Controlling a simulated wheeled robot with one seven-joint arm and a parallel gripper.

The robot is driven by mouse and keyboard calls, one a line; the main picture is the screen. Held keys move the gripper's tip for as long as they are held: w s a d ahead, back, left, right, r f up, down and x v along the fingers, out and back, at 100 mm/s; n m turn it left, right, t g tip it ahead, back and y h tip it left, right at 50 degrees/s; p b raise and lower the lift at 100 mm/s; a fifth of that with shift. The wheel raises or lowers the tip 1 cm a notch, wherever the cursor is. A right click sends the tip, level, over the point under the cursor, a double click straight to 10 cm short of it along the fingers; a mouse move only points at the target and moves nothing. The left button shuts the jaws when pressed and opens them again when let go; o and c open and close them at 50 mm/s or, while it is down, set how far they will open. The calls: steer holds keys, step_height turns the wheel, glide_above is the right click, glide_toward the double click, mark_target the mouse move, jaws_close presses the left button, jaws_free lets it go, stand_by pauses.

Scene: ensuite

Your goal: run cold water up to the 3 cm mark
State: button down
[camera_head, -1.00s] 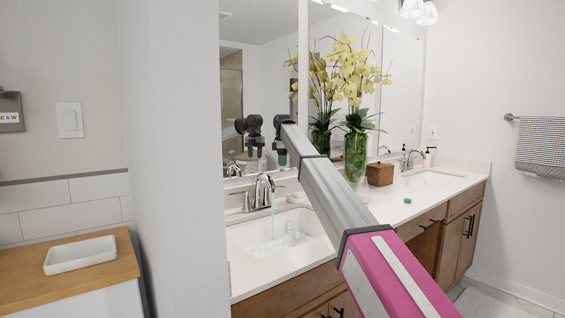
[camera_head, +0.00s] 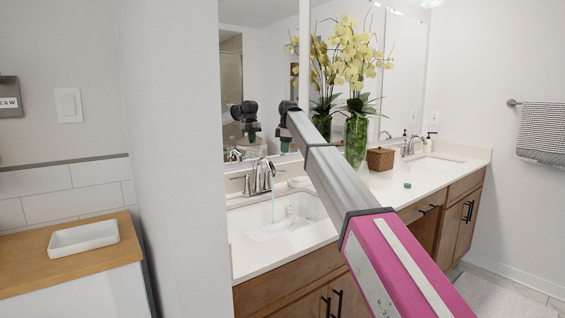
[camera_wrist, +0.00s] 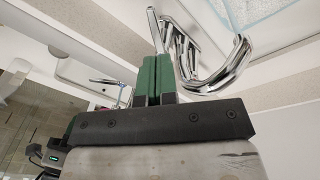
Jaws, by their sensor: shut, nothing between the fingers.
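The near sink (camera_head: 243,220) has a chrome faucet (camera_head: 262,170) behind it, and a thin stream of water (camera_head: 273,210) falls from the spout. Rippled water (camera_head: 270,231) lies in the bowl, with a small white object (camera_head: 291,213) standing in it. No 3 cm mark can be read. My gripper (camera_head: 285,148) is above and slightly right of the faucet. In the wrist view, its green fingers (camera_wrist: 153,82) are pressed together and empty. The faucet (camera_wrist: 220,75) shows beside them there, apparently apart, with rippled water (camera_wrist: 250,8) at the upper right.
A vase (camera_head: 356,142) of yellow orchids and a woven box (camera_head: 380,158) stand right of my arm. A second sink (camera_head: 440,163) is farther right. The mirror (camera_head: 270,60) is close behind my gripper.

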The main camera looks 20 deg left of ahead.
steer(key=s+d+f+t+y, duration=0.1)
steer(key=s+d+t+y, duration=0.2)
steer(key=s, duration=0.4)
steer(key=w+a+f+y, duration=0.1)
steer(key=w+a+f, duration=0.3)
steer(key=f, duration=0.5)
steer(key=shift+w+m, duration=0.4)
steer(key=shift+w, duration=0.7)
steer(key=shift+w, duration=0.15)
